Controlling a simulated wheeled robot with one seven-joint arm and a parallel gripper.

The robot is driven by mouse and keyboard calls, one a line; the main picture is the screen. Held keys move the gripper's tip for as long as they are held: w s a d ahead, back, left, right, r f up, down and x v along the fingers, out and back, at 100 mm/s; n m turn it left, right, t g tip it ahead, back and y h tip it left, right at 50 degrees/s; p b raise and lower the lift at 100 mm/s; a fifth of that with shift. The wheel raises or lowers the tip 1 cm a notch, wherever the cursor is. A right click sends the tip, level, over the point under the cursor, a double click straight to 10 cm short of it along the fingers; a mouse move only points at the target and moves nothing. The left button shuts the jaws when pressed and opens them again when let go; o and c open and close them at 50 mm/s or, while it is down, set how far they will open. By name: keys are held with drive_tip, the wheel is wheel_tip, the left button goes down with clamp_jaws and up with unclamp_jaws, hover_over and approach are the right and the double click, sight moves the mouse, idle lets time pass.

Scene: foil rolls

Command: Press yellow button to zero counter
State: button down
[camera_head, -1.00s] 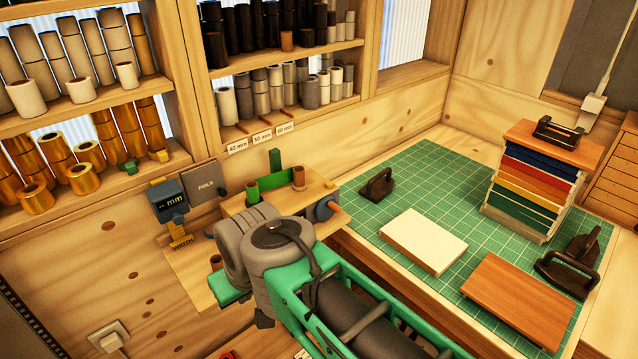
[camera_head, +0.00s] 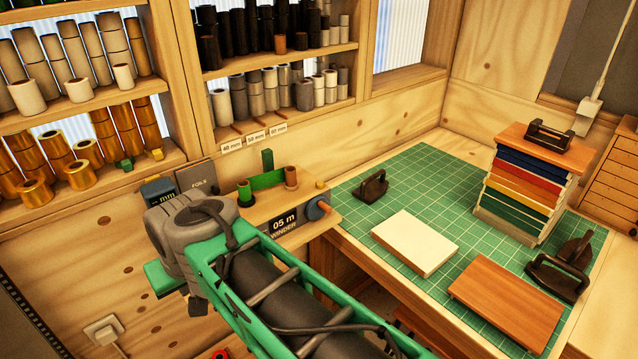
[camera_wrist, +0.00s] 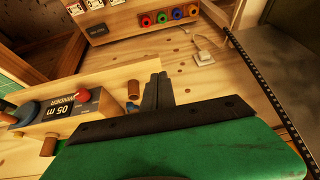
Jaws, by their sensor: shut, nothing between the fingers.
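The winder (camera_head: 284,222) is a wooden unit whose dark display reads "05 m". A small yellow button-like piece (camera_head: 320,184) sits on top near its right end, above a blue wheel. In the wrist view, the winder's display (camera_wrist: 65,110) is at the left with a red knob (camera_wrist: 84,94) beside it; I cannot make out the yellow piece there. My gripper (camera_wrist: 158,78) shows its dark fingers together and empty, to the right of the display and apart from it. In the head view my arm hides the fingers.
A green cutting mat (camera_head: 345,215) holds a pale block (camera_head: 414,243), a brown board (camera_head: 506,302) and dark irons. Shelves of foil rolls stand behind.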

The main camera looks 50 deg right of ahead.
drive_tip(key=w+d+r+m+h, duration=0.1)
drive_tip(key=w+d+r+m, duration=0.15)
drive_tip(key=d, duration=0.25)
drive_tip(key=w+d+r+m, duration=0.1)
drive_tip(key=w+d+m, duration=0.15)
drive_tip(key=d, duration=0.35)
wheel_tip(320, 180, up, 6)
drive_tip(key=r+m+t+h, duration=0.15)
drive_tip(key=m+h, duration=0.25)
drive_tip(key=m, duration=0.5)
hover_over(321, 185)
drive_tip(key=f, duration=0.1)
drive_tip(key=shift+t+p, duration=0.3)
drive_tip(key=shift+t, duration=0.05)
wheel_tip(321, 185, down, 9)
drive_tip(key=b, duration=0.6)
drive_tip(key=shift+r, duration=0.1)
drive_tip(key=shift+f+b, duration=0.4)
drive_tip(key=shift+b, duration=0.15)
